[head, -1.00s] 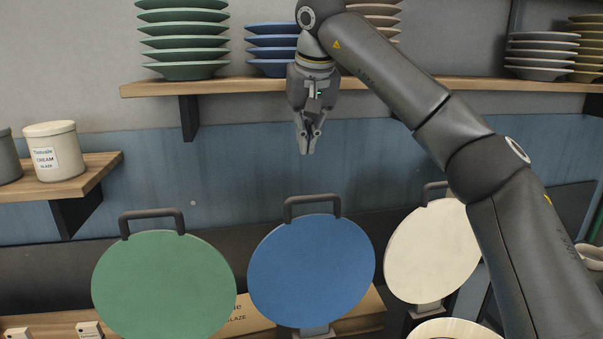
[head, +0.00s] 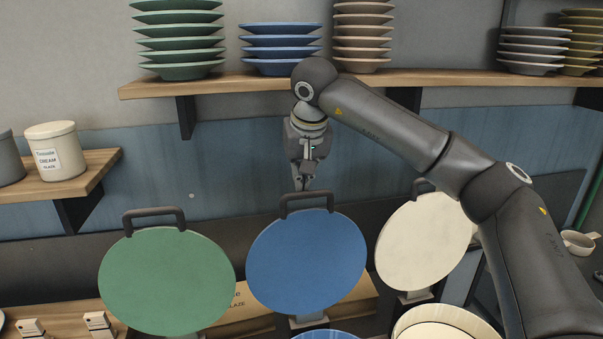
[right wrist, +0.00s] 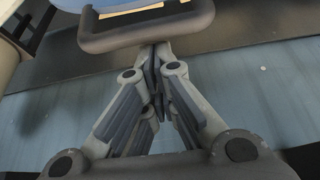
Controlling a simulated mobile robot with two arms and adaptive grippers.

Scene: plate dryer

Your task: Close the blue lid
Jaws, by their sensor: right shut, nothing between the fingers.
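The blue lid (head: 307,262) is a round disc standing raised on its hinge, with a dark grey loop handle (head: 306,197) on its top edge. My right gripper (head: 303,185) is shut and empty, pointing down just behind the top of that handle. In the right wrist view the shut fingertips (right wrist: 157,50) are close to the handle (right wrist: 147,30), and a strip of the blue lid (right wrist: 125,5) shows beyond it. I cannot tell whether they touch. My left gripper is not in view.
A green lid (head: 166,275) stands raised to the left and a cream lid (head: 425,245) to the right, close to my right arm. A wooden shelf (head: 225,84) with stacked plates runs above. A cream jar (head: 57,150) stands on a small shelf at left.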

